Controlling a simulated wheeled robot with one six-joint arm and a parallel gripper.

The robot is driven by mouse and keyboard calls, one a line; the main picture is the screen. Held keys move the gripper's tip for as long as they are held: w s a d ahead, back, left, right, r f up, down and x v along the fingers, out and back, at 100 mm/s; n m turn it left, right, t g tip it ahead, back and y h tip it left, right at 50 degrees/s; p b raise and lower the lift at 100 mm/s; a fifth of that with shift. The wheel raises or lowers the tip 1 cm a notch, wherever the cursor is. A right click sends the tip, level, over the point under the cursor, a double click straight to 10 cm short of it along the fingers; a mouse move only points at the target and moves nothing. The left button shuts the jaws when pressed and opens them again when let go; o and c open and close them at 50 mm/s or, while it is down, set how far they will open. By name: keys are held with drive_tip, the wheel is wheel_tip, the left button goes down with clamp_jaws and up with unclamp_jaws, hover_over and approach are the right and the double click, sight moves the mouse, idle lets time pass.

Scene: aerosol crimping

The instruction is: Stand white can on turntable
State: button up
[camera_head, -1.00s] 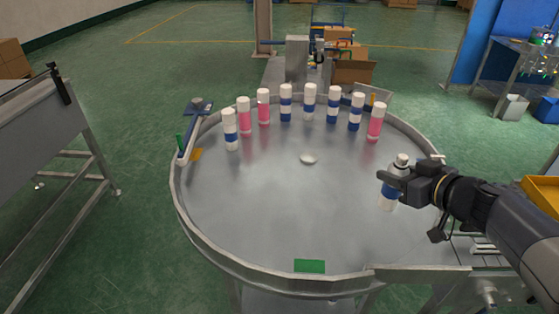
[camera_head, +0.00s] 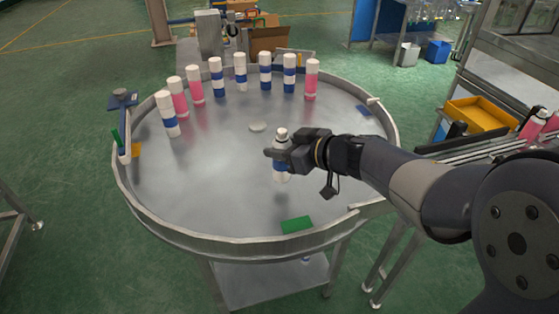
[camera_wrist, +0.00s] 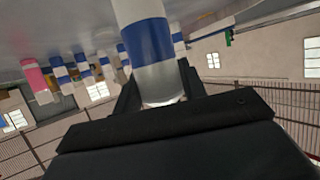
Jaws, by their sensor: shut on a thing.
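My gripper (camera_head: 280,154) is shut on a white can (camera_head: 281,176) with a blue band, over the right front part of the round metal turntable (camera_head: 215,185). The can is upright in the head view, with its white top above the fingers. I cannot tell whether its base touches the surface. In the wrist view the can (camera_wrist: 150,45) runs between the fingers, its white and blue body large and close. The fingers hide part of the can in the head view.
Several white-and-blue and pink cans stand in an arc along the turntable's far rim, including a pink one (camera_head: 311,80). A green patch (camera_head: 297,224) marks the front edge. A yellow tray (camera_head: 480,114) is at right. The left front surface is clear.

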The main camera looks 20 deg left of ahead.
drive_tip(key=shift+f+b, duration=0.5)
drive_tip(key=shift+f, duration=1.4)
drive_tip(key=shift+f, duration=0.1)
drive_tip(key=o, duration=1.2)
drive_tip(key=shift+d+r, duration=0.15)
drive_tip(key=shift+r, duration=0.05)
drive_tip(key=p+v, duration=0.2)
drive_tip(key=v, duration=0.9)
drive_tip(key=shift+d+r, duration=0.2)
drive_tip(key=shift+d, duration=0.1)
drive_tip(key=shift+s, duration=0.15)
